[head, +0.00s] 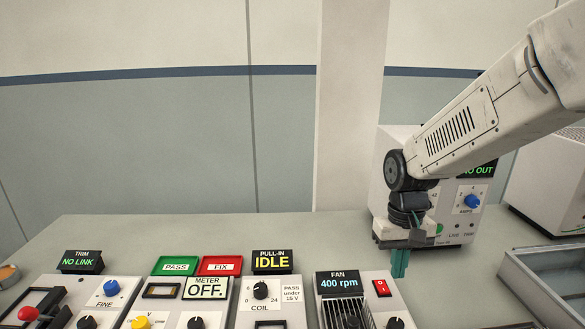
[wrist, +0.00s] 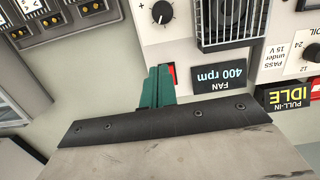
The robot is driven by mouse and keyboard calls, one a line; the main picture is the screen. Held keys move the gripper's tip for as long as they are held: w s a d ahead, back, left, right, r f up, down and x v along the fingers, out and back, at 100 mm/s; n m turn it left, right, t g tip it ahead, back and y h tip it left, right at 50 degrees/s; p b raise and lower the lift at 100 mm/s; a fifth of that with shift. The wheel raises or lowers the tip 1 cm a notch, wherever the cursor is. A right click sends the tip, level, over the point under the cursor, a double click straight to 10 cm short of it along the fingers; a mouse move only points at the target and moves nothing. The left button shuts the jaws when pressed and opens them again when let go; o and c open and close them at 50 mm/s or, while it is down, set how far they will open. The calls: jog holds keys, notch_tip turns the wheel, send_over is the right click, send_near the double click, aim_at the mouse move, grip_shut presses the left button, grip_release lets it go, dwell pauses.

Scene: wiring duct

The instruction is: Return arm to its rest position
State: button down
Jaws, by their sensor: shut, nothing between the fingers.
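My gripper (head: 400,263) has green fingers that point down, shut with nothing between them. In the head view it hangs above the bench at the right, behind the fan panel and in front of a white boxy unit (head: 458,228). The green fingers also show in the wrist view (wrist: 157,88), where they overlap part of a red switch (wrist: 172,72) beside the fan display (wrist: 219,77). My arm comes in from the upper right of the head view and hides part of the white unit.
The fan panel (head: 375,312) reads 400 rpm and has a red switch (head: 382,287). Other panels, including the pull-in panel (head: 281,291) reading IDLE, line the front. A grey metal tray (head: 548,285) is at the right. Bench space behind the panels is clear.

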jog(key=s+d+r+t, duration=0.1)
jog(key=s+r, duration=0.4)
jog(key=s, duration=0.5)
jog(key=s+d+r+t, duration=0.1)
jog(key=s+r, duration=0.4)
jog(key=s, duration=0.5)
jog(key=shift+s+d+r+t, duration=0.2)
jog(key=shift+s+r+t, duration=0.1)
jog(key=shift+t, duration=0.1)
